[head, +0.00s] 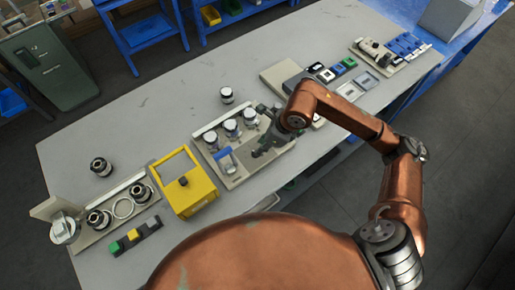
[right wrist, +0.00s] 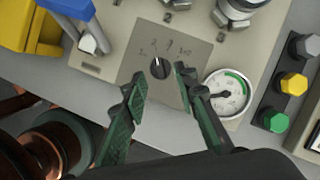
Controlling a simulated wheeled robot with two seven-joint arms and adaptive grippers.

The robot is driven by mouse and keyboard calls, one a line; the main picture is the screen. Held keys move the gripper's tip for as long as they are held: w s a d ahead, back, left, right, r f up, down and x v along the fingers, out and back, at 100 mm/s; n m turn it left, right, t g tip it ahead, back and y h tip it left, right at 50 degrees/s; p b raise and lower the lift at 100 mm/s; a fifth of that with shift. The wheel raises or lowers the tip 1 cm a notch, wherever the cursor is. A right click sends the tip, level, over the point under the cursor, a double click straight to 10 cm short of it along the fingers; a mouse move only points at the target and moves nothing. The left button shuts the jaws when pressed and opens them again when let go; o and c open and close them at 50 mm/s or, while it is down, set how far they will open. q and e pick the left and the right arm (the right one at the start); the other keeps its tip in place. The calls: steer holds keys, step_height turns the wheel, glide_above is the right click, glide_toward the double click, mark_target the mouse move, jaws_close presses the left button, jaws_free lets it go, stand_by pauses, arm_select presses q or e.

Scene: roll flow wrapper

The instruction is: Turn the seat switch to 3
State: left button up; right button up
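The seat switch (right wrist: 160,68) is a small black knob on a grey-brown dial plate (right wrist: 148,86) in the right wrist view. Its white pointer line aims up and slightly left, and small markings arc above it, too small to read surely. My right gripper (right wrist: 160,82) is open, its two green-black fingers spread on either side of the knob's near side. The tips appear close to the knob, but contact is not clear. In the head view the right gripper (head: 262,145) hides the switch on the beige fixture (head: 233,181). My left gripper is not in view.
A round gauge (right wrist: 228,93) sits just right of the switch. A blue handle (head: 223,154) and several metal fittings (head: 231,128) share the fixture. Yellow box (head: 188,196) stands left. Grey, yellow and green buttons (right wrist: 293,85) lie right in the wrist view.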

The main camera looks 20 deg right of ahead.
steer(key=shift+x, duration=2.1)
steer(key=shift+w, duration=0.1)
steer(key=shift+c, duration=0.4)
